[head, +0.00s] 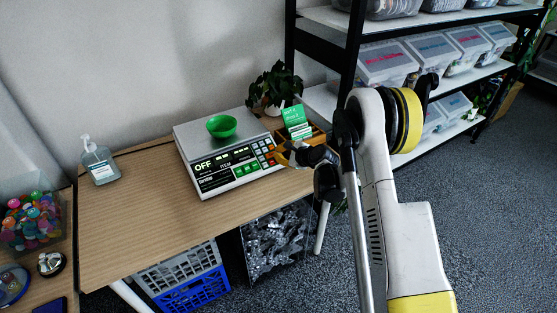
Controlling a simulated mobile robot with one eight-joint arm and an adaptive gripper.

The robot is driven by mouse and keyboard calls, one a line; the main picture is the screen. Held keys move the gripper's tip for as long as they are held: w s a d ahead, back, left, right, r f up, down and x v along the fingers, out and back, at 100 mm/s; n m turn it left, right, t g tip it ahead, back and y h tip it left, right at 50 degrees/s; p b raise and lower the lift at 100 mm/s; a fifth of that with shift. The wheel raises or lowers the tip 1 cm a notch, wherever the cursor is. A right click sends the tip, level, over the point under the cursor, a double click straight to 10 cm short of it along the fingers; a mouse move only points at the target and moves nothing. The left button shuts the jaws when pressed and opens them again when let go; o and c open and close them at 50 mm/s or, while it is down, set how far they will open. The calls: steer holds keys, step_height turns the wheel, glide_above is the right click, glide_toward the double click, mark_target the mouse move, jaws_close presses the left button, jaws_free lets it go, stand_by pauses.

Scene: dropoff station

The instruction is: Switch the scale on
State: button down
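The scale (182,139) stands on the wooden table, white with a black front panel that reads OFF. Its panel carries green buttons and a keypad with orange keys at the right end. A green bowl (222,126) sits on its top plate. My gripper (284,153) is at the right end of the scale, close to the keypad. Its fingers are small and partly hidden by my wrist, so I cannot tell whether they are open or touching the scale.
A wooden box with a green card (297,120) and a potted plant (274,86) stand behind my gripper. A sanitizer bottle (100,163) is at the table's back left. The table's front left (140,230) is clear. A shelf with lidded bins (387,62) stands right.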

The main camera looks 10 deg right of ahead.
steer(key=shift+f, duration=0.1)
steer(key=shift+w+f+b, duration=0.15)
steer(key=shift+f+b, duration=0.15)
steer(key=shift+b, duration=0.25)
steer(key=shift+w+a+f+b, duration=0.1)
steer(key=shift+w+f+b, duration=0.05)
steer(key=shift+f+b, duration=0.25)
stand_by(0.4)
steer(key=shift+r, duration=0.15)
steer(key=shift+s+r, duration=0.3)
steer(key=shift+r, duration=0.35)
steer(key=shift+p, duration=0.3)
steer(key=shift+s+d+r+p, duration=0.15)
steer(key=shift+s+r+p, duration=0.2)
steer(key=shift+r, duration=0.4)
steer(key=shift+s+d+r+p, duration=0.15)
steer(key=shift+s+r+p, duration=0.15)
steer(key=shift+r, duration=0.5)
steer(key=shift+s+d+r+p, duration=0.15)
steer(key=shift+s+r+p, duration=0.2)
steer(key=shift+r, duration=0.4)
